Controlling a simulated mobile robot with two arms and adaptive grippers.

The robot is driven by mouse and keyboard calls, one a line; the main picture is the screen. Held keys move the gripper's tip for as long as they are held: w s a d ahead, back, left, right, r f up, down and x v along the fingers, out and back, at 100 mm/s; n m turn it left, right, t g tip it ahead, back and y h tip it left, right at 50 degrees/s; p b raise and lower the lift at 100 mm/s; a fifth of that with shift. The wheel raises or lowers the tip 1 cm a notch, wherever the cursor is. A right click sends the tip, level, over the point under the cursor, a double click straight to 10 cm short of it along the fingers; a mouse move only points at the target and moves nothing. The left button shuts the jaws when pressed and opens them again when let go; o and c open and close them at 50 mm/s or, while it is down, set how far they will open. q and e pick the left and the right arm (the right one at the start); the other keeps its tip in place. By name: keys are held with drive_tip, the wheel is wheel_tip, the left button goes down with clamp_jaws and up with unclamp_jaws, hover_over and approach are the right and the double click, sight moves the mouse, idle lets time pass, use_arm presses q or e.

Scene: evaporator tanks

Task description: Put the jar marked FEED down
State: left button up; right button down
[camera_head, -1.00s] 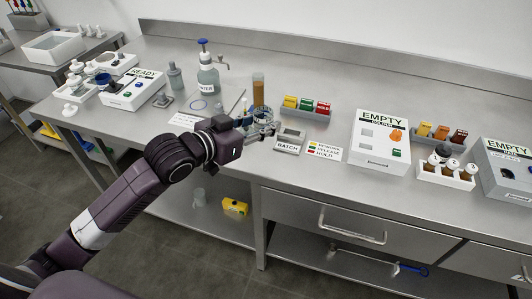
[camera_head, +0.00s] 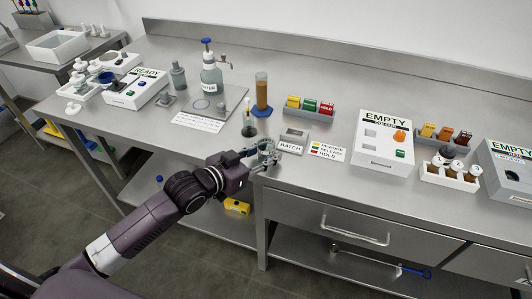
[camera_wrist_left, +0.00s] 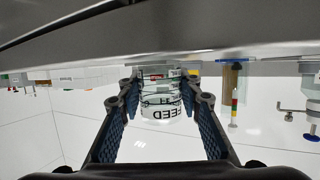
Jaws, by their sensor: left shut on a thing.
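In the left wrist view, the clear glass jar marked FEED (camera_wrist_left: 160,97) stands between the two blue-padded fingers, with its lettering upside down in that picture. My left gripper (camera_head: 268,152) is shut on it; the wrist view also shows its fingers (camera_wrist_left: 162,100). In the head view the gripper is at the bench's front edge, just in front of the BATCH block (camera_head: 291,142). The jar is hard to make out there among the fingers. I cannot tell whether its base touches anything. My right gripper is not in view.
On the steel bench (camera_head: 215,140), a small dark-bottomed flask (camera_head: 249,128) and an amber cylinder (camera_head: 262,95) stand behind the gripper. A colour key card (camera_head: 328,152) lies to the right. Bare bench shows left of the gripper.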

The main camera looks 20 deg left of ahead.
use_arm(q)
drive_tip(key=o, duration=1.3)
drive_tip(key=shift+f, duration=0.1)
drive_tip(key=shift+r, duration=0.2)
drive_tip(key=shift+s+a, duration=0.1)
drive_tip(key=shift+s, duration=0.15)
drive_tip(key=v, duration=1.1)
drive_tip(key=shift+s, duration=0.25)
drive_tip(key=shift+r, duration=0.1)
